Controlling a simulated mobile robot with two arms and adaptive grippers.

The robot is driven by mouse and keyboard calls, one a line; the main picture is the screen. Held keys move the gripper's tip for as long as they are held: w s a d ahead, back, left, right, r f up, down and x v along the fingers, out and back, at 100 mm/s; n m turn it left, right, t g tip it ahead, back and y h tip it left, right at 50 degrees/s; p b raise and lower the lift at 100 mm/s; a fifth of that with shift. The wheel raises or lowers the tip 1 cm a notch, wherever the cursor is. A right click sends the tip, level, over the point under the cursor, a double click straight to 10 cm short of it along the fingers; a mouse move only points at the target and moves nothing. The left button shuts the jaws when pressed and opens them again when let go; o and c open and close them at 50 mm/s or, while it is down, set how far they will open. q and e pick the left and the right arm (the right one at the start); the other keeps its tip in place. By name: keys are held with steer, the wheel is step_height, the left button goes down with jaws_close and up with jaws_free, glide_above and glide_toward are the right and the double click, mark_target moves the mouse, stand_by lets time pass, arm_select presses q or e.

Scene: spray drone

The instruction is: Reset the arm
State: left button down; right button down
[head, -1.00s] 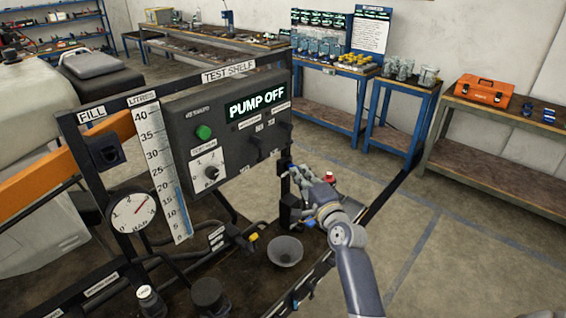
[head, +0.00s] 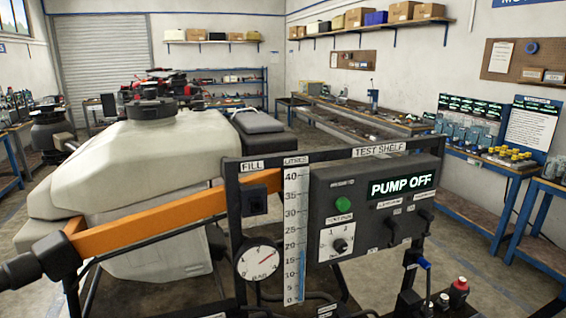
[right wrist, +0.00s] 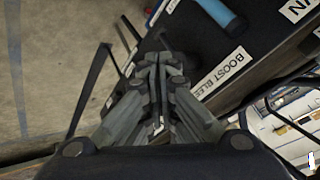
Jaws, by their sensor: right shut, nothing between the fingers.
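My right gripper (right wrist: 158,75) shows in the right wrist view with its grey fingers together and nothing between them. It is over the dark test rig near a label reading BOOST BLEED (right wrist: 223,69). A blue handle (right wrist: 218,12) lies beyond the fingertips, apart from them in the picture. In the head view neither of my grippers shows. The control panel (head: 372,215) on the test rig reads PUMP OFF, with a green button (head: 342,203) and a selector knob (head: 341,245). A blue-handled lever (head: 425,264) stands below the panel's right end.
A white tank (head: 150,165) with a black cap fills the left of the head view. An orange beam (head: 175,222) runs across to the rig. A gauge (head: 258,262) and litre scale (head: 295,235) stand left of the panel. Open floor (head: 490,280) lies to the right.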

steer(key=s+f+n+g, duration=0.2)
steer(key=s+f, duration=0.4)
steer(key=s, duration=0.6)
steer(key=s+a+f+n+g, duration=0.1)
steer(key=s+f+n, duration=0.3)
steer(key=s, duration=0.8)
steer(key=s+a+f+n+g, duration=0.1)
steer(key=s+f+n+g, duration=0.2)
steer(key=s+f, duration=0.5)
steer(key=s+g+b, duration=0.1)
steer(key=s, duration=0.3)
steer(key=shift+s+a+n, duration=0.15)
steer(key=shift+s+n, duration=0.15)
steer(key=shift+s, duration=0.1)
